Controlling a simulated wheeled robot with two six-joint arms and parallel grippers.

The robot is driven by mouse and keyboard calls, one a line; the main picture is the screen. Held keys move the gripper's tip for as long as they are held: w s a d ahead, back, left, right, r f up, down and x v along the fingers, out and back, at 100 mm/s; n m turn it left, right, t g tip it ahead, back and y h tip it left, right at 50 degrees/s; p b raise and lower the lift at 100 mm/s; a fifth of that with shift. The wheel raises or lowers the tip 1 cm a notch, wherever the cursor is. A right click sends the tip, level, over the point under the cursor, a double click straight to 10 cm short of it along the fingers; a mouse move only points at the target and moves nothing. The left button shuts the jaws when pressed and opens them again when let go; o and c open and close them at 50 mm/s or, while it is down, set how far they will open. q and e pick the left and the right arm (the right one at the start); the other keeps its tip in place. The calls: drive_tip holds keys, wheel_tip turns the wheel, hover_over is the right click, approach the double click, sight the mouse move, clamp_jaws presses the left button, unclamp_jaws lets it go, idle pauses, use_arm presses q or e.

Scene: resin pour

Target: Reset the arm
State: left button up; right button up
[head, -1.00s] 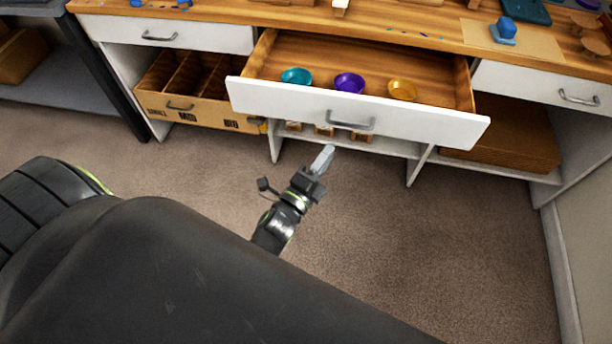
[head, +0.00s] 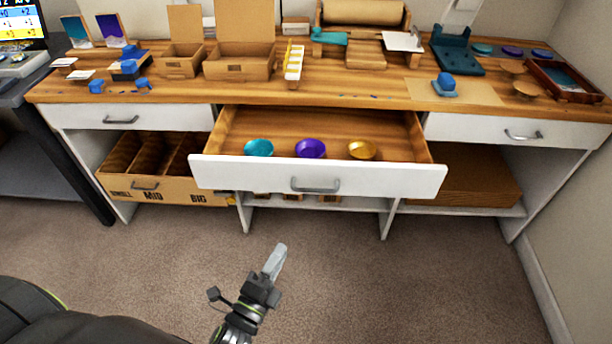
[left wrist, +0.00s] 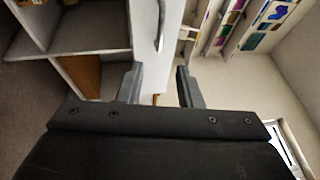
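My left gripper (head: 275,260) is in front of the desk in the head view, below the open middle drawer (head: 390,180) and apart from it. In the left wrist view its two fingers (left wrist: 158,84) stand apart with nothing between them, so it is open and empty. The drawer is pulled out and holds a teal bowl (head: 259,148), a purple bowl (head: 311,148) and a yellow bowl (head: 362,150). The drawer's grey handle (head: 315,186) is free. My right gripper is not in view.
The wooden desktop (head: 340,90) carries cardboard boxes (head: 240,68), a blue block (head: 446,82) on a mat and a teal stand (head: 455,50). A divided cardboard bin (head: 165,188) sits below left, and a brown stack (head: 465,180) below right. Carpet (head: 400,290) in front is clear.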

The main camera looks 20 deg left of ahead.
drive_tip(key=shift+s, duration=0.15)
